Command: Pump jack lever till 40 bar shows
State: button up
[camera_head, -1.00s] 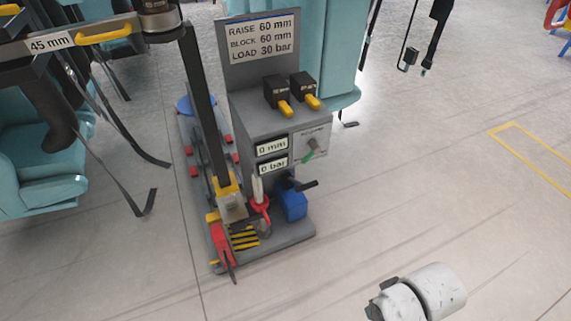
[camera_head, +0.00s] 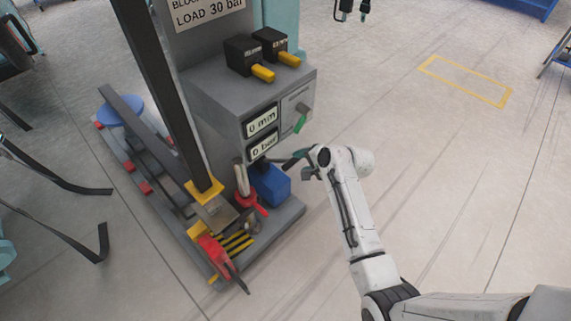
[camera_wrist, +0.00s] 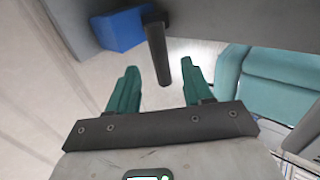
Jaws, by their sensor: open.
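The jack lever (camera_head: 293,160) is a short black rod above the blue pump box (camera_head: 271,184). In the wrist view, the lever (camera_wrist: 158,55) points toward my palm, its end between the two green fingertips, with visible gaps on both sides. The blue box (camera_wrist: 118,30) shows beyond the left finger. My gripper (camera_wrist: 163,75) is open and empty. In the head view, my gripper (camera_head: 306,168) is beside the lever, partly hidden by my wrist. The pressure display (camera_head: 264,147) reads 0 bar; the display above it (camera_head: 262,121) reads 0 mm.
Two black boxes with yellow handles (camera_head: 262,73) stand on the cabinet. A red clamp (camera_head: 218,258) and dark post (camera_head: 165,90) are left. A sign (camera_head: 205,10) reads LOAD 30 bar. Floor right is clear.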

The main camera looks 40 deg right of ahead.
aim_at(294, 162)
jog(key=b+x, duration=0.3)
jog(key=x, duration=0.5)
jog(key=shift+w+f+b, duration=0.1)
jog(key=shift+f+b, duration=0.05)
jog(key=shift+b, duration=0.25)
jog(key=shift+c, duration=0.4)
grip_shut()
